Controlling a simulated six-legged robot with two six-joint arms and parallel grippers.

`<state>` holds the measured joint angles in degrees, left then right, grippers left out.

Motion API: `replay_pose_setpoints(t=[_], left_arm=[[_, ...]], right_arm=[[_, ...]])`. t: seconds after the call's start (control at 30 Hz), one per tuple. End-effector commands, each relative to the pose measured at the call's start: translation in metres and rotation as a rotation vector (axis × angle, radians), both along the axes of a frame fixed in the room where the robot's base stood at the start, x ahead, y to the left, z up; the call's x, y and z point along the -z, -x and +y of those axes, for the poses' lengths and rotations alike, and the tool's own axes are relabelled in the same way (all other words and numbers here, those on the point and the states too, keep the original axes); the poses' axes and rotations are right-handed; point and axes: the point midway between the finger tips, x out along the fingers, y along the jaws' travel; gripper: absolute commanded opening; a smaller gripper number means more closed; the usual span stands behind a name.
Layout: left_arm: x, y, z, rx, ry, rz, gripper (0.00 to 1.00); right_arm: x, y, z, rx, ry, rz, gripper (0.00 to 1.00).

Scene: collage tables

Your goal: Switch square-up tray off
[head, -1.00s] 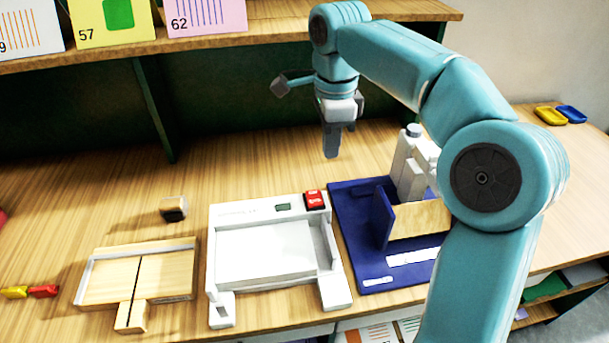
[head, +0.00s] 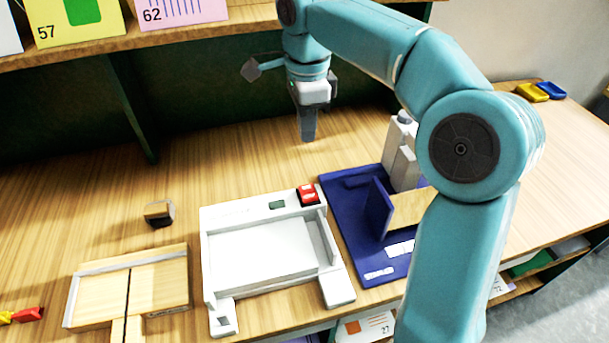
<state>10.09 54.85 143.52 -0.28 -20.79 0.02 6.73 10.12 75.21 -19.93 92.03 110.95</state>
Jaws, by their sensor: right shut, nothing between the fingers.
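The square-up tray (head: 262,250) is a white, shallow tray with raised walls, standing on the wooden table in the middle of the head view. A red rocker switch (head: 308,195) and a small dark green display (head: 276,205) sit on its back rim. My right gripper (head: 308,138) is shut and empty, pointing down above and behind the red switch, apart from it. The switch's exact position is too small to tell. My left gripper is not in view.
A blue base (head: 345,205) with a grey-white device (head: 402,155) stands right of the tray, partly behind my right arm. A wooden board (head: 160,285) and a small block (head: 159,213) lie left. A shelf with numbered cards (head: 180,12) runs along the back.

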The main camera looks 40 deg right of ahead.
Motion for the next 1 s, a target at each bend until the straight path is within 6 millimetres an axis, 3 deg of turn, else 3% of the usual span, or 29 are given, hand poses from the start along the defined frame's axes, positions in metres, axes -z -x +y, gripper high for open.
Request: replay_pose_setpoints(t=[0.17,0.7,1.0], left_arm=[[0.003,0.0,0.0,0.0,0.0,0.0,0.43],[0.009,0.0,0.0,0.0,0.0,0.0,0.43],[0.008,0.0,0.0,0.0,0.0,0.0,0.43]], right_arm=[[0.015,-0.001,0.0,0.0,0.0,0.004,0.0],[0.12,-0.004,0.0,0.0,-0.001,0.004,0.0],[0.14,-0.004,0.0,0.0,0.0,0.001,0.0]])
